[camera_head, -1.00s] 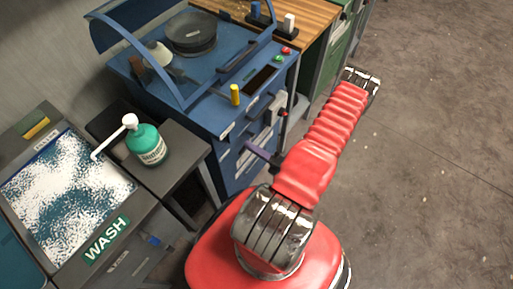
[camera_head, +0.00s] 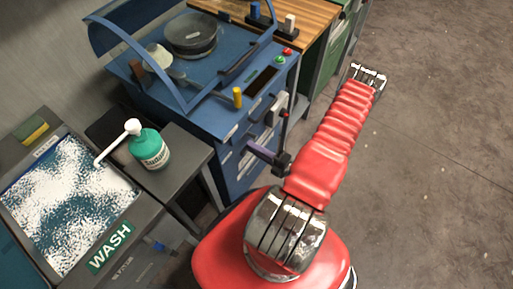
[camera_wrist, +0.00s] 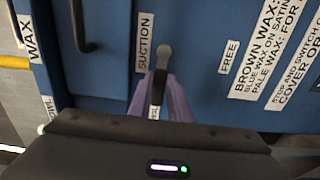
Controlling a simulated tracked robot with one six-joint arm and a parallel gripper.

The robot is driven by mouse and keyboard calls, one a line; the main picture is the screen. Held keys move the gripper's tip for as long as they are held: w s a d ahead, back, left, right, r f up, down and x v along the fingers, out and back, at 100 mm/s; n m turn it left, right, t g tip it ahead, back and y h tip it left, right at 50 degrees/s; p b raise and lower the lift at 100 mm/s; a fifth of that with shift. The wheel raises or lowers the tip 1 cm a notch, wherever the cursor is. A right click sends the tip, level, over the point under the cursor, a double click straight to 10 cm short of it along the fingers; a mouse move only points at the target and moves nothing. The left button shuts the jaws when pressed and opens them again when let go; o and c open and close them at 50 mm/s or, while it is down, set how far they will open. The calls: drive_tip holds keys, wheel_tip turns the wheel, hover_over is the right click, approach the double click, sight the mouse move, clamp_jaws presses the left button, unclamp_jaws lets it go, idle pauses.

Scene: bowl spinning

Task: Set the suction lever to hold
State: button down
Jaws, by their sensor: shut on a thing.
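The suction lever (camera_wrist: 162,57) is on the blue cabinet front, with a rounded grey end at the top and a dark stem running down between my fingers. My gripper (camera_wrist: 160,92) has purple fingers shut on the lever's lower part. A "SUCTION" label (camera_wrist: 146,42) is left of the lever and a "FREE" label (camera_wrist: 229,56) is to its right. A small white label (camera_wrist: 155,114) lies below, between the fingers, mostly hidden and unreadable. In the head view my gripper (camera_head: 254,149) reaches left to the cabinet (camera_head: 228,165); the lever cannot be made out there.
A dark bowl (camera_head: 193,36) sits on the blue machine top, under a raised curved guard (camera_head: 150,68). A yellow knob (camera_head: 237,97) is at the top's front edge. A teal bottle (camera_head: 149,149) stands on a grey stand beside the wash basin (camera_head: 69,203). Floor at right is clear.

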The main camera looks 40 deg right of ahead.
drive_tip(key=shift+w+d, duration=0.1)
drive_tip(key=shift+d, duration=0.15)
drive_tip(key=c, duration=1.6)
unclamp_jaws()
drive_tip(key=shift+a, duration=0.2)
drive_tip(key=shift+c, duration=0.2)
drive_tip(key=s+d, duration=0.2)
drive_tip(key=s, duration=1.1)
drive_tip(key=shift+s+d, duration=0.3)
drive_tip(key=shift+f, duration=0.1)
